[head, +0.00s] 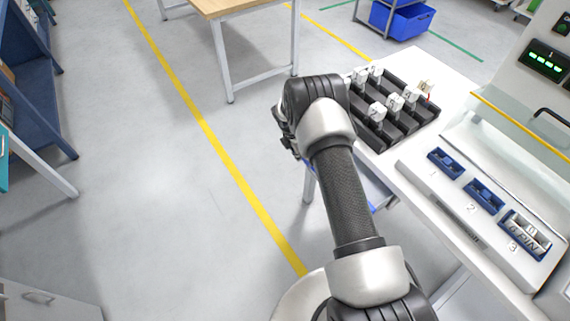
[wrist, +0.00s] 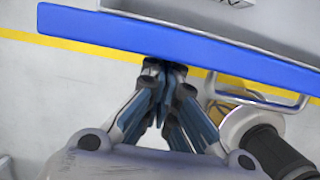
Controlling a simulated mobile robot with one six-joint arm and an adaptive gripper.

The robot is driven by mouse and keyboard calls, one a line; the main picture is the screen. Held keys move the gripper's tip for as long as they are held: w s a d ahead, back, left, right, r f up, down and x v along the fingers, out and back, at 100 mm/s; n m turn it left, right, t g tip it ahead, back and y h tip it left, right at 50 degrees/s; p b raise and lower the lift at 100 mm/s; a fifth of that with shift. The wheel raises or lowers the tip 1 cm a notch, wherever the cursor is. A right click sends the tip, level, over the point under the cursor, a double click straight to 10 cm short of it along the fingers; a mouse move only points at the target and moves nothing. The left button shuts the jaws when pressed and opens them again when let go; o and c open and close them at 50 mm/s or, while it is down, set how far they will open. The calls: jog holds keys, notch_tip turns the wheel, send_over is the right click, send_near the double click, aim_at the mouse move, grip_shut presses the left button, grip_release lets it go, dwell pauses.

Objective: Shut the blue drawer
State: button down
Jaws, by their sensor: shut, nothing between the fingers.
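The blue drawer's front panel (wrist: 185,48) runs across the upper part of the wrist view, with a metal bar handle (wrist: 268,98) at its right. Part of the drawer (head: 372,207) shows in the head view, sticking out from under the white workbench beside my arm. The arm hides the rest of it. My gripper (wrist: 165,66) is shut and empty, its fingertips at the lower edge of the blue panel, left of the handle. I cannot tell whether they touch it. In the head view the fingers are hidden behind my arm.
The white workbench (head: 440,65) carries a black rack (head: 412,118) with several white labelled pieces and a panel (head: 480,205) with numbered blue slots. A wooden-topped table (head: 225,6) stands at the back. Blue shelving (head: 35,110) is at left. The floor between is clear.

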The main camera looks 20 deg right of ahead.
jog(key=d, duration=0.2)
jog(key=w+d+b, duration=0.1)
jog(key=d, duration=0.1)
jog(key=w+d+b, duration=0.1)
jog(key=d, duration=0.1)
jog(key=shift+w+d, duration=0.1)
jog(key=shift+d, duration=0.2)
